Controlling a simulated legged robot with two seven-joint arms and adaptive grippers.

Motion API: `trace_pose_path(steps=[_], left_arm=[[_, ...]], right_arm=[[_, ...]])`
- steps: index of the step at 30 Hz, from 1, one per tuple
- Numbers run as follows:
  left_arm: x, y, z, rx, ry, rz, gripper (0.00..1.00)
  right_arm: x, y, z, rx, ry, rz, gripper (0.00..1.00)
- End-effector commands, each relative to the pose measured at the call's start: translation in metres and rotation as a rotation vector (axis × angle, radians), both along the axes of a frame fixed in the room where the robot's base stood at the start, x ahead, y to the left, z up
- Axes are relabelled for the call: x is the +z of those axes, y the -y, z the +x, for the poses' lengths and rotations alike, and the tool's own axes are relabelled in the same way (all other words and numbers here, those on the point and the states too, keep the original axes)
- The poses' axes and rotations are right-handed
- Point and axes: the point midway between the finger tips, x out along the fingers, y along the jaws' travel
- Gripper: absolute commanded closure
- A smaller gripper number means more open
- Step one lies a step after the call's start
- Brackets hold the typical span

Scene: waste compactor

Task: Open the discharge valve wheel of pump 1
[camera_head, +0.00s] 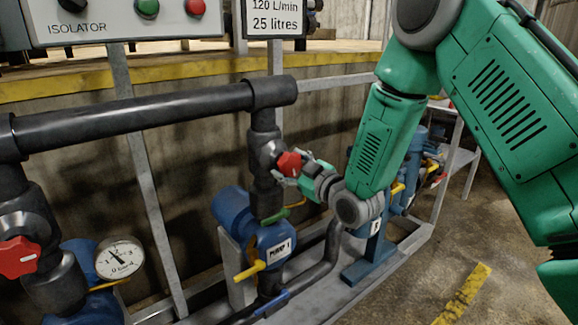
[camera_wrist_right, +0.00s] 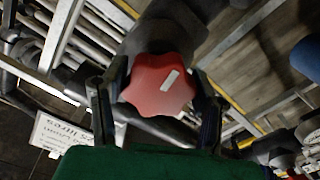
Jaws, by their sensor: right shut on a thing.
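A red valve wheel (camera_head: 289,163) sits on the vertical dark pipe above the blue pump labelled PUMP 1 (camera_head: 274,244). My right gripper (camera_head: 292,172) is at this wheel, shut on its rim. In the right wrist view the red lobed wheel (camera_wrist_right: 160,84), with a pale mark on its face, lies between the two fingers of the right gripper (camera_wrist_right: 158,98). In the head view the gripper partly hides the wheel's right side. My left gripper is not in view.
Another red wheel (camera_head: 18,257) and a pressure gauge (camera_head: 120,258) are at the left. A yellow lever (camera_head: 249,270) and a blue lever (camera_head: 271,304) are low near the pump. A thick dark pipe (camera_head: 140,118) runs across above. An isolator panel (camera_head: 120,20) is at top left.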

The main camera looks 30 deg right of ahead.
Motion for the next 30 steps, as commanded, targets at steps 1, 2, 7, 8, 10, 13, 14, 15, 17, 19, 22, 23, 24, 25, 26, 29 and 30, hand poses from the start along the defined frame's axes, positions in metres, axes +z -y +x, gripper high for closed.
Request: trace_pose_path(steps=[1,2,7,8,10,13,14,15,17,19,22,23,24,25,26,29,30], left_arm=[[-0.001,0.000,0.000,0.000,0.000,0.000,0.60],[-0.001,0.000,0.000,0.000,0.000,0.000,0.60],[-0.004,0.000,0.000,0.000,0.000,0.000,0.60],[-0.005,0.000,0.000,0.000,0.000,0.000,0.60],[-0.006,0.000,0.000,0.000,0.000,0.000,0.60],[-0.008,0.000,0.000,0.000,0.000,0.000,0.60],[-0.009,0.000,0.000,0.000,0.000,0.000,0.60],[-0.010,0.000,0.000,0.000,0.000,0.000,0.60],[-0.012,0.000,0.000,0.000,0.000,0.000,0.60],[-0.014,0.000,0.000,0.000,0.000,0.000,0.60],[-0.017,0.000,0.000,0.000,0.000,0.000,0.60],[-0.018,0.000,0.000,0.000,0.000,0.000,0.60],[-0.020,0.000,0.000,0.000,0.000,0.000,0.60],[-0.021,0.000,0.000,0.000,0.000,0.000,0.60],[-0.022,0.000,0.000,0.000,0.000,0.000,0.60],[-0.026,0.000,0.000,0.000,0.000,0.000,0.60],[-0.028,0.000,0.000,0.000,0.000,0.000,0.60]], right_arm=[[-0.005,0.000,-0.001,0.001,-0.009,-0.051,0.75],[-0.005,0.000,-0.001,0.001,-0.007,-0.079,0.75],[-0.005,0.000,-0.001,0.001,0.005,-0.240,0.75],[-0.005,0.000,-0.001,0.002,0.008,-0.267,0.75],[-0.005,0.000,-0.001,0.002,0.012,-0.334,0.75],[-0.005,0.000,-0.001,0.003,0.020,-0.429,0.75],[-0.005,0.000,-0.001,0.003,0.022,-0.457,0.75],[-0.005,0.000,-0.001,0.003,0.026,-0.494,0.75],[-0.005,0.000,-0.001,0.004,0.031,-0.551,0.75],[-0.005,0.000,-0.001,0.004,0.036,-0.618,0.75],[-0.005,0.001,-0.001,0.003,0.043,-0.713,0.75],[-0.005,0.000,-0.001,0.005,0.045,-0.740,0.75],[-0.005,0.000,-0.001,0.005,0.048,-0.779,0.75],[-0.005,0.000,-0.001,0.005,0.050,-0.807,0.75],[-0.005,0.000,-0.001,0.006,0.053,-0.835,0.75],[-0.004,0.000,-0.001,0.005,0.060,-0.927,0.75],[-0.004,0.000,-0.001,0.005,0.063,-0.963,0.75]])
